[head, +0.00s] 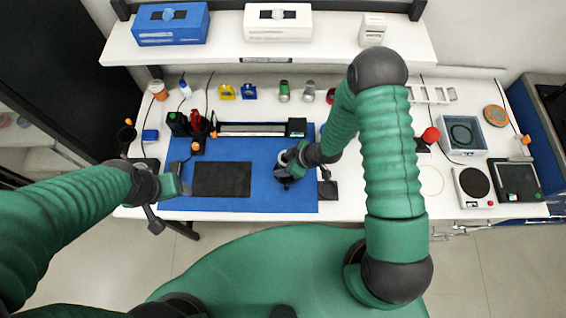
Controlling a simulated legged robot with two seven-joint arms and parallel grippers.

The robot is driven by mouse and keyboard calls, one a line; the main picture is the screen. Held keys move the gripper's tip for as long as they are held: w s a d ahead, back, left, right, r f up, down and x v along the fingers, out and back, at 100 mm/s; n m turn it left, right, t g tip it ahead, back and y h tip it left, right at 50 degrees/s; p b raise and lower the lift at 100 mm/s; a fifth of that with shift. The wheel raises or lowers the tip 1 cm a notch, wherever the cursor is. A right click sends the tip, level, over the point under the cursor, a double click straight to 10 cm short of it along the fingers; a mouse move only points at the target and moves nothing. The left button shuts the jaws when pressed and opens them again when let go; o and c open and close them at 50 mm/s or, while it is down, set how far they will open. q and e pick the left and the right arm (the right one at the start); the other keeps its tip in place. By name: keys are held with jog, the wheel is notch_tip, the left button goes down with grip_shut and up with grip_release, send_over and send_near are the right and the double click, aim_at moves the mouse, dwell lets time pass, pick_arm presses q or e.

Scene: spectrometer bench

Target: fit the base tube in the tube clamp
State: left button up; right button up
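A long pale bar with a dark frame (250,130) lies along the back of the blue mat, with a black block (297,127) at its right end. I cannot tell whether this is the base tube or the tube clamp. Two small cylinders, one green and grey (284,91) and one grey (309,92), stand behind it. My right gripper (284,176) is low over the mat, right of a black pad. Whether it holds anything is hidden. My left gripper (170,192) is at the mat's left front edge, and its fingers are too small to read.
The blue mat (230,205) carries a black pad (221,179). Red and black tools (196,125) stand at its back left. A grey box (461,135), a white scale (473,186) and a black-topped device (517,181) are at right. A shelf (225,50) overhangs the back.

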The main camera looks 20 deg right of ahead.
jog(key=shift+f, duration=0.15)
jog(key=shift+f+b, duration=0.55)
jog(key=shift+b, duration=0.05)
jog(key=shift+r+p, duration=0.6)
jog(key=shift+r, duration=0.1)
jog(key=shift+f, duration=0.1)
jog(key=shift+f+b, duration=0.5)
jog(key=shift+r, duration=0.1)
jog(key=shift+r+p, duration=0.5)
jog(key=shift+p, duration=0.05)
dwell(0.5)
